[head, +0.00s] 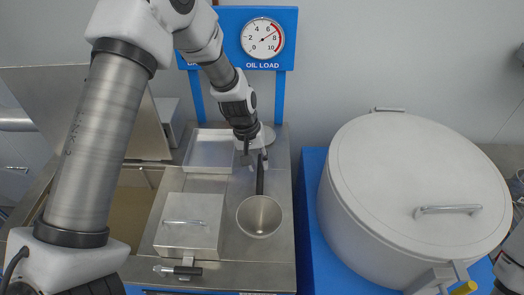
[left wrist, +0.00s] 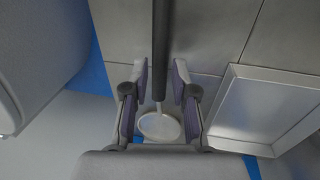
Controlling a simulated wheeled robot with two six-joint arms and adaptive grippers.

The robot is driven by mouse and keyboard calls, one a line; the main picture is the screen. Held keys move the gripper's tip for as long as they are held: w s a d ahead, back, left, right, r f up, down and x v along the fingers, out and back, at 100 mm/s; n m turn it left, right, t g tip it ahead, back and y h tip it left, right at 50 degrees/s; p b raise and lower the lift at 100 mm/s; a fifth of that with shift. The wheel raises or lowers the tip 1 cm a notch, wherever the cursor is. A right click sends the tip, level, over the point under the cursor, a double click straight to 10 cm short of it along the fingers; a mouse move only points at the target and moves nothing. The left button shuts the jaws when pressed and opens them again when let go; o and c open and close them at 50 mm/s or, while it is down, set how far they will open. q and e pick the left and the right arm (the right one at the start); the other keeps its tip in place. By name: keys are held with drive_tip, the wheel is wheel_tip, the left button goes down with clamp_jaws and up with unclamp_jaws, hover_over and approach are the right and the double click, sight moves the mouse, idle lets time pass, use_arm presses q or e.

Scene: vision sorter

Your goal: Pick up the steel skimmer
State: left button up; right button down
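The steel skimmer shows in the left wrist view as a dark handle (left wrist: 160,50) with a pale, flat round head (left wrist: 159,127) on a thin rod. In the head view its dark handle (head: 260,180) runs from my left gripper (head: 253,160) toward a steel bowl (head: 259,217). I cannot tell whether the handle touches the bowl. In the left wrist view my left gripper (left wrist: 159,100) is open, one finger on each side of the handle, with gaps visible. The skimmer's head is mostly hidden behind my left wrist in the head view. My right gripper is out of view.
A shallow steel tray (head: 208,151) lies left of my gripper, with a lidded steel box (head: 187,225) nearer. A large lidded pot (head: 415,180) stands right on a blue base (head: 312,240). A blue sign with an oil load gauge (head: 262,38) stands behind.

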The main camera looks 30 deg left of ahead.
use_arm(q)
drive_tip(key=shift+d+f, duration=0.15)
drive_tip(key=shift+f, duration=0.5)
drive_tip(key=shift+d+f, duration=0.15)
drive_tip(key=shift+f, duration=0.45)
drive_tip(key=shift+w+f, duration=0.1)
drive_tip(key=shift+f, duration=0.1)
clamp_jaws()
